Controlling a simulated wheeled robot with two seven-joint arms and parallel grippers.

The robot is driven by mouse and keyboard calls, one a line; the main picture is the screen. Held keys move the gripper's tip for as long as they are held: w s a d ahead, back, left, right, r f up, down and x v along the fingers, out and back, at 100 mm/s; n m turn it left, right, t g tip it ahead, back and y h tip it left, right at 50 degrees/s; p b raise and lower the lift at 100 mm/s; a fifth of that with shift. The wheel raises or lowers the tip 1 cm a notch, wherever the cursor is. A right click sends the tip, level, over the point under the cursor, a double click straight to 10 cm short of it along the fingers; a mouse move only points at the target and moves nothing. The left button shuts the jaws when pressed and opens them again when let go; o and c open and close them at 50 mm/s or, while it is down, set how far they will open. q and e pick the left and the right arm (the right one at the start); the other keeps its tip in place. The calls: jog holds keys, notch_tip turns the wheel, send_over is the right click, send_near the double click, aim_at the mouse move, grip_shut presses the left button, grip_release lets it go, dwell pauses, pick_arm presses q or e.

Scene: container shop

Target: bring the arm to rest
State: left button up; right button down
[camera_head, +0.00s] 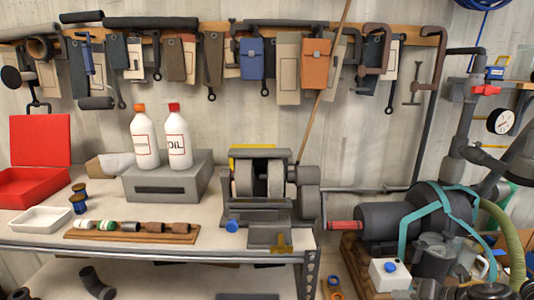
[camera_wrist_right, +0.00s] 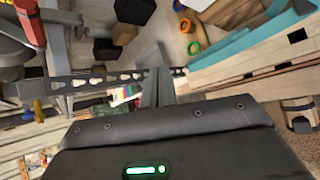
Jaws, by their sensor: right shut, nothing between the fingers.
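My right gripper (camera_wrist_right: 158,88) shows in the right wrist view, its grey fingers together in the middle of the picture, shut and empty. Its dark body with a green light fills the bottom of that view. The fingers stand in front of a slotted metal bar and the cluttered floor area; I cannot tell how far apart they are. In the head view I cannot pick out the right gripper clearly. My left gripper is in neither view.
A workbench (camera_head: 40,236) holds a bench grinder (camera_head: 265,177), two oil bottles on a grey box (camera_head: 168,183), an open red case (camera_head: 40,142) and a wooden strip (camera_head: 185,238) of fittings. A strapped pump (camera_head: 390,221) and pipes stand at the right. Tools hang on the wall.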

jog(key=s+a+f+m+t+h, duration=0.2)
jog(key=s+a+f+m, duration=0.3)
jog(key=a+f+m, duration=0.5)
jog(key=s+f+m+g+h, duration=0.2)
jog(key=s+f+m+g, duration=0.2)
jog(key=s+m, duration=0.65)
jog(key=s+f+m+g+h, duration=0.1)
jog(key=s+f+m+g, duration=0.25)
jog(key=s+m, duration=0.65)
notch_tip(320, 180, down, 28)
jog(key=s+n+g+b, duration=0.1)
jog(key=s+n+b, duration=0.1)
jog(key=s+b, duration=0.1)
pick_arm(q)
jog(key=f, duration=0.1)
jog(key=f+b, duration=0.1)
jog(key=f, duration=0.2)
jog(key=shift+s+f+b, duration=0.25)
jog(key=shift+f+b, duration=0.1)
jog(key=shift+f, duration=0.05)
pick_arm(e)
jog(key=s+d+f+g, duration=0.1)
jog(key=s+d+f, duration=0.2)
jog(key=s+f, duration=1.3)
notch_tip(320, 180, down, 3)
jog(key=shift+s+d+f+h, duration=0.1)
jog(key=shift+s+d+h, duration=0.05)
jog(key=shift+h, duration=0.15)
